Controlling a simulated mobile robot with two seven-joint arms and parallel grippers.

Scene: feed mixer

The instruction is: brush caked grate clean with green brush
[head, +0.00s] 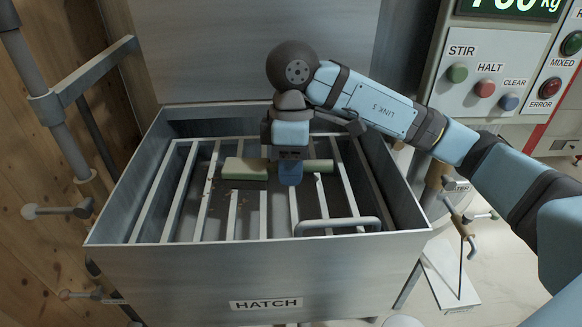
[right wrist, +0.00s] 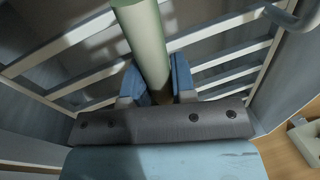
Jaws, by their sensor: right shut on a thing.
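The grate (head: 234,216) is a row of pale metal bars inside the grey hatch box (head: 190,256). Dark crumbs of caked dirt (head: 208,190) show at its left bars. The green brush (head: 244,168) lies across the bars, its block to the left and its handle to the right. My right gripper (head: 290,176) points down and is shut on the brush handle. In the right wrist view the green handle (right wrist: 145,45) runs between my blue fingers. The bristles and the bars under the gripper are hidden. My left gripper is not in view.
A bar handle (head: 338,224) stands up at the grate's front right. The box walls surround the grate, and the raised lid (head: 250,50) stands behind. A button panel (head: 490,80) is at the right, and grey pipes (head: 45,100) are at the left.

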